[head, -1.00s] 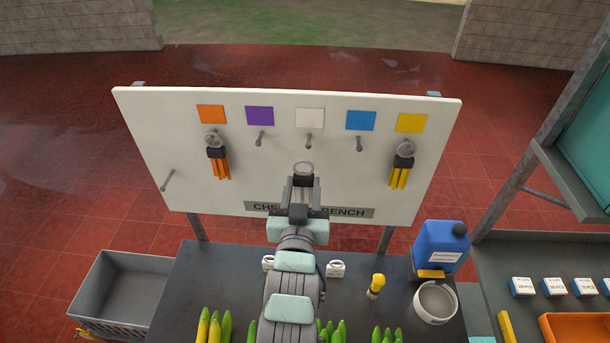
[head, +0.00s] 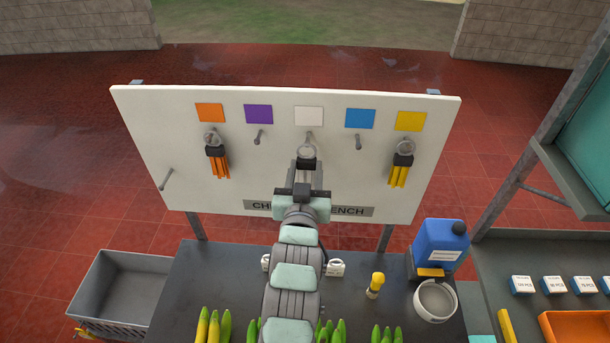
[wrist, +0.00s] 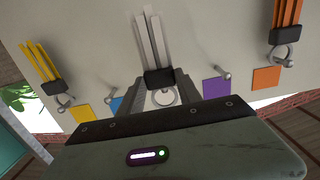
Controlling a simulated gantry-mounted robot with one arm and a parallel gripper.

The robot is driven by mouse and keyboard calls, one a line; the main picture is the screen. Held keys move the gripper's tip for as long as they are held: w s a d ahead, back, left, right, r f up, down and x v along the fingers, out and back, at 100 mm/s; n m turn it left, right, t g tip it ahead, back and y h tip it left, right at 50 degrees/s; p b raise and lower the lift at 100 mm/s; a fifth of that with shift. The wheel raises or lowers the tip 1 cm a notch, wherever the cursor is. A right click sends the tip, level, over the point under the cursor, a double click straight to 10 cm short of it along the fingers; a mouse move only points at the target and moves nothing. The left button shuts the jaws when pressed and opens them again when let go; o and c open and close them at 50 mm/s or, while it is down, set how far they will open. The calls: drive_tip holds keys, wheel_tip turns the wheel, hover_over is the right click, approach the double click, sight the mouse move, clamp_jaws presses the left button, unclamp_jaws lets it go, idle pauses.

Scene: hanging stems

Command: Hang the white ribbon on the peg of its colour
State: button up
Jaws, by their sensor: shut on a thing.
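My gripper (head: 307,166) is shut on the white ribbon, in front of the white peg board. In the wrist view, which looks upside down, the gripper (wrist: 161,88) holds the ribbon's black clip; white strips (wrist: 152,38) extend from it, with a ring (wrist: 165,97) on the other side. In the head view, the ring (head: 306,151) stands above the fingers and close to the peg (head: 309,136) under the white square (head: 308,116). I cannot tell whether the ring is around the peg or only in front of it. The strips are hidden in the head view.
An orange ribbon (head: 217,165) and a yellow ribbon (head: 399,174) hang under their coloured squares. The pegs under purple (head: 258,138) and blue (head: 359,142) are bare, as is a peg (head: 166,180) at lower left. A blue jug (head: 440,245) stands on the bench.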

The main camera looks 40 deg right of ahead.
drive_tip(key=shift+x, duration=1.85)
drive_tip(key=shift+w+d+f+b, duration=0.45)
drive_tip(key=shift+f+b, duration=0.1)
drive_tip(key=shift+b, duration=0.6)
drive_tip(key=o, duration=1.4)
drive_tip(key=shift+a, duration=0.1)
drive_tip(key=v, duration=0.8)
drive_tip(key=shift+s+a+r, duration=0.2)
drive_tip(key=shift+s+r, duration=0.1)
drive_tip(key=shift+f+p+v, duration=0.2)
drive_tip(key=shift+p+v, duration=0.85)
drive_tip(key=shift+p, duration=0.55)
